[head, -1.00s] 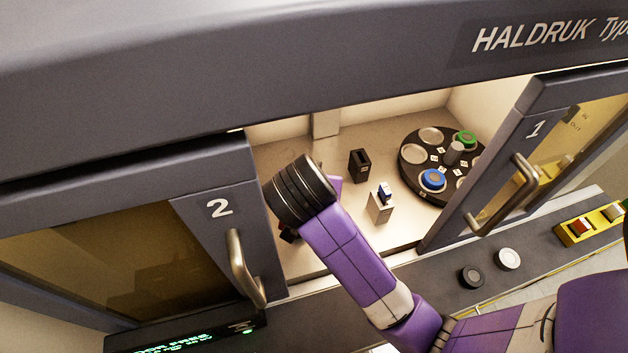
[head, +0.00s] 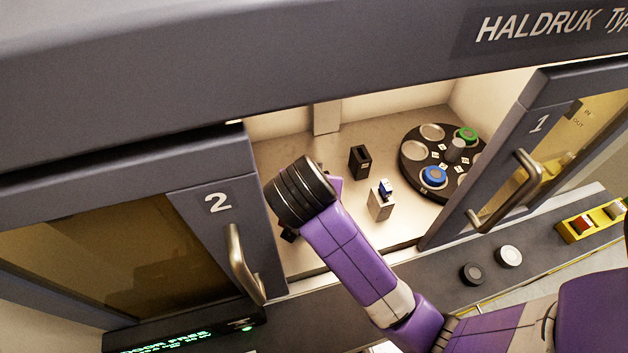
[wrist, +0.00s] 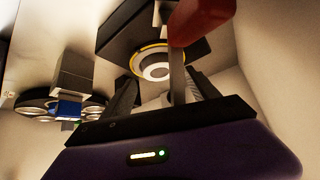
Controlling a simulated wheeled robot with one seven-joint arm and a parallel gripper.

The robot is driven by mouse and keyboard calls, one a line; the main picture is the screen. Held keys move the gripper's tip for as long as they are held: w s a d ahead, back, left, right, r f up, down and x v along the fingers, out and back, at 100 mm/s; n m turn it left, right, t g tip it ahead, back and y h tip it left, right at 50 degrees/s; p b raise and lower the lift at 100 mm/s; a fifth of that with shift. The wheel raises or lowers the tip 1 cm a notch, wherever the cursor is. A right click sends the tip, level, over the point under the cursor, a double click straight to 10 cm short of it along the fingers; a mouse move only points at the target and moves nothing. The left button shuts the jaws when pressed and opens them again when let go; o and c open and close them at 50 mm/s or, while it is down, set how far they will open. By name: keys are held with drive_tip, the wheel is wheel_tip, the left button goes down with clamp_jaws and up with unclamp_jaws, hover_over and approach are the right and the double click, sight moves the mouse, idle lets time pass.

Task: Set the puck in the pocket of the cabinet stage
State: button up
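My arm reaches into the open cabinet, and in the head view its dark wrist hides my gripper and whatever lies behind it. In the wrist view the two dark fingers of my gripper (wrist: 162,82) stand apart. Near their tips is a pale round disc (wrist: 155,68) with a yellow ring, against a black block (wrist: 118,42). I cannot tell whether the fingers touch the disc, or whether it is the puck or the stage pocket. A blue-ringed puck (head: 433,177) and a green-ringed one (head: 466,135) sit on the round black carousel (head: 440,191).
A red part (wrist: 205,20) on a grey shaft crosses close by the fingers. A black slotted block (head: 360,162) and a pale block (head: 380,207) with a blue piece stand on the cabinet floor. Doors 2 (head: 215,235) and 1 (head: 520,145) flank the opening.

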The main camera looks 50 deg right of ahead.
drive_tip(key=shift+r, duration=0.1)
drive_tip(key=shift+c, duration=0.3)
wheel_tip(320, 180, up, 3)
drive_tip(key=p, duration=0.2)
drive_tip(key=shift+p, duration=0.35)
drive_tip(key=shift+r, duration=1.95)
drive_tip(key=shift+f, duration=0.15)
